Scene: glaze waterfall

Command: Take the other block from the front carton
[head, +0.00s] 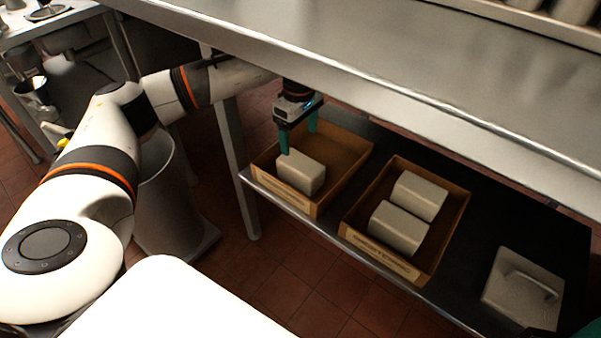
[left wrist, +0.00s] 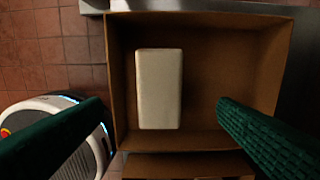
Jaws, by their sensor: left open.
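My left gripper (head: 298,138) is open and empty above the left carton (head: 330,195) on the lower shelf in the head view. One pale block (head: 301,172) lies in this carton, towards its near side; the rest of the carton is empty. In the left wrist view the same block (left wrist: 159,88) lies at the left part of the carton (left wrist: 235,30). The fingers of my left gripper (left wrist: 161,105) stand wide apart below it, one to each side, and do not touch it. A small teal piece at the head view's lower right corner may be my right gripper.
A second carton (head: 455,225) with two pale blocks stands to the right on the dark shelf (head: 490,220). A pale lidded box with a handle (head: 523,290) is farther right. The steel tabletop (head: 400,75) overhangs the shelf closely. A grey bin (head: 170,205) stands left.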

